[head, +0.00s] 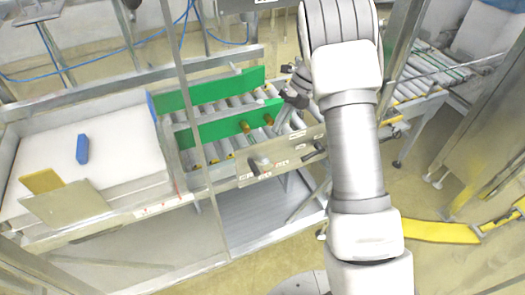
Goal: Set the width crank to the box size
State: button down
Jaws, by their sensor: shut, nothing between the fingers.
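The front panel (283,158) of the roller conveyor carries small labels and two fittings. One is a grey knob-like fitting (256,167) at its left; the other is a dark handle (314,154) at its right. I cannot tell for sure which one is the width crank. Two green guide plates (208,91) stand along the rollers, with a gap between them. My gripper (296,99) is shut and empty, above the rollers and behind the front panel, partly hidden by my arm. No box shows between the guides.
A white table (112,150) at the left holds a blue block (83,149) and a yellow piece (41,181). A thin upright post (189,88) stands in front of the conveyor. Another roller section (411,80) runs to the right. A yellow strip (440,231) lies at lower right.

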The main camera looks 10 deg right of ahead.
aim_at(251, 168)
jog(key=x, duration=1.4)
jog(key=shift+s+a+h+p, duration=0.25)
jog(key=shift+a+h+p, duration=0.25)
jog(key=shift+p, duration=0.1)
jog(key=shift+s+a+f, duration=0.15)
jog(key=shift+a+f, duration=0.35)
jog(key=shift+f, duration=0.05)
